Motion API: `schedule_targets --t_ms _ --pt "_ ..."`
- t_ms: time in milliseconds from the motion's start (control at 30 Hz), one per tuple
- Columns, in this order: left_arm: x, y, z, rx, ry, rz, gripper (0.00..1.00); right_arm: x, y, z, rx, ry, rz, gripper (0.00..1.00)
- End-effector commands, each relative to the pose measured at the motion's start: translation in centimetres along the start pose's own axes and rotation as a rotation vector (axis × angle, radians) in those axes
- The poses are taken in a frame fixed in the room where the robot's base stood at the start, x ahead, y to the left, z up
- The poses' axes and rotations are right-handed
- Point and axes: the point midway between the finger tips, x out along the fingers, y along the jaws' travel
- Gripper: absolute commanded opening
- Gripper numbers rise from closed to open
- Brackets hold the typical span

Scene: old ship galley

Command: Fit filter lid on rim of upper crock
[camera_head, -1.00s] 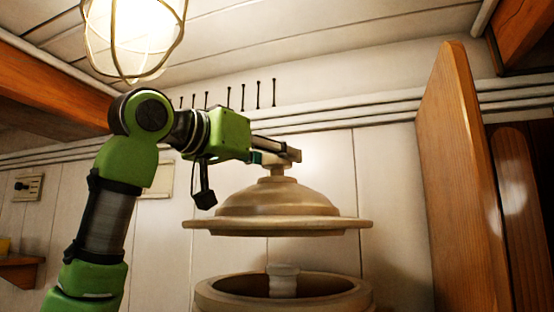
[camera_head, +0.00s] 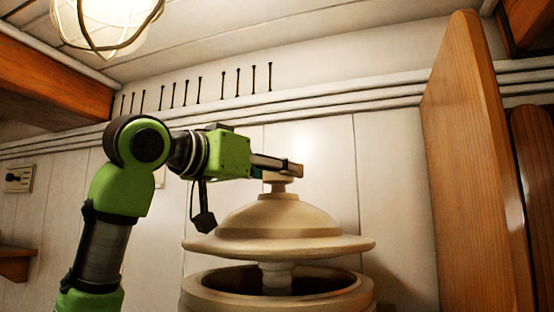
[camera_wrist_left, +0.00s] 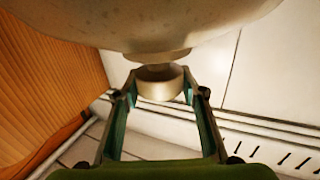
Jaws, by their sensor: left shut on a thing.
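The filter lid (camera_head: 278,228) is a wide beige dome with a flat rim and a knob on top. My left gripper (camera_head: 285,168) is shut on the lid's knob and holds the lid level above the upper crock (camera_head: 278,300). In the left wrist view, my gripper (camera_wrist_left: 160,95) has the knob between its fingertips, with the lid (camera_wrist_left: 140,22) filling the top edge. The crock's mouth is open below, and a pale filter element (camera_head: 277,278) stands inside it. A gap shows between lid and crock rim. The crock's lower part is out of frame.
A tall wooden panel (camera_head: 470,170) stands to the right of the crock. The white plank wall (camera_head: 385,180) with pipes is behind. A caged lamp (camera_head: 105,22) hangs at the upper left, above my arm. A small wooden shelf (camera_head: 15,265) is at far left.

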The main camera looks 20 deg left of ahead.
Motion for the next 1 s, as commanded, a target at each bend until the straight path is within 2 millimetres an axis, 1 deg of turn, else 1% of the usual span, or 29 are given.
schedule_targets --t_ms 67,100,133,400,600,1000 --pt "-0.2 0.0 0.3 0.001 0.011 0.0 0.0 0.0 0.1 -0.4 0.0 0.006 0.001 0.62" --pt "-0.2 0.0 0.9 0.0 0.012 0.001 0.0 0.7 0.1 -0.5 0.0 0.008 0.001 0.62" --pt "-0.2 0.0 1.2 0.0 0.012 0.001 0.0 1.0 0.1 -0.6 0.0 0.01 0.001 0.62" --pt "-0.3 0.1 2.9 0.001 0.013 0.001 0.0 2.3 0.1 -0.5 0.0 0.011 0.001 0.62" --pt "-0.3 0.1 3.4 0.001 0.013 0.001 0.0 2.7 0.0 -0.4 0.0 0.01 0.001 0.62" --pt "-0.3 0.1 3.4 0.001 0.013 0.001 0.0 2.7 0.0 -0.3 0.001 0.008 0.0 0.62"
